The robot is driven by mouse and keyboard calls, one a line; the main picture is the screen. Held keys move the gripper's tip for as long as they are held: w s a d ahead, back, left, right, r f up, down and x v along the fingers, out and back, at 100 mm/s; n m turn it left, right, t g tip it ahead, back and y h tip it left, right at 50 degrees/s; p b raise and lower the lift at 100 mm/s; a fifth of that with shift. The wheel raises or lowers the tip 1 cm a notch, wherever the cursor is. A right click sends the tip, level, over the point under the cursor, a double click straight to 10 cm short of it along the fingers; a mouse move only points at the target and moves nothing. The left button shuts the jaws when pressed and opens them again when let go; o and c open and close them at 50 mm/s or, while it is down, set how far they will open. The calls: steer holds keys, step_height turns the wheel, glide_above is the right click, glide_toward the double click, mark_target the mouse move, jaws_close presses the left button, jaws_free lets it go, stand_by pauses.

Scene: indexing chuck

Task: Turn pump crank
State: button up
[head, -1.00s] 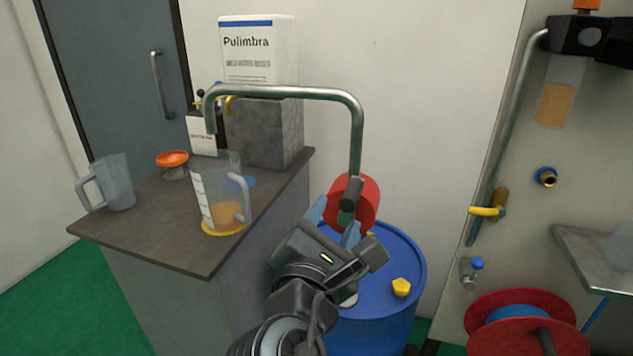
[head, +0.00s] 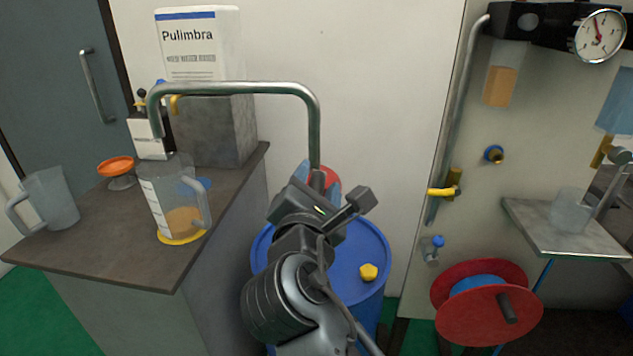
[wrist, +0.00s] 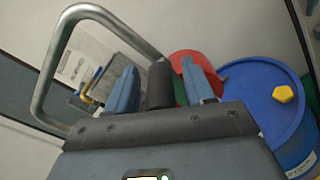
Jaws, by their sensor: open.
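The red pump body (head: 325,177) sits above the blue drum (head: 365,245), mostly hidden behind my gripper in the head view. A bent metal spout pipe (head: 235,88) rises from it and reaches left over a measuring jug (head: 165,195) with amber liquid on a yellow disc. In the wrist view the dark crank handle (wrist: 160,84) stands between the two blue fingers of my gripper (wrist: 162,88), with a gap on either side. The red pump (wrist: 195,66) shows behind the fingers. My gripper is open around the handle. The head view hides the fingertips partly.
The worktop (head: 110,245) at left also bears an empty jug (head: 48,200), an orange dish (head: 116,168) and a grey block (head: 215,130) under a white container. A red hose reel (head: 485,305) and a panel with pipe and gauge (head: 598,35) stand right.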

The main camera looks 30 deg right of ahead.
steer(key=shift+w+d, duration=0.1)
jaws_close()
stand_by(0.5)
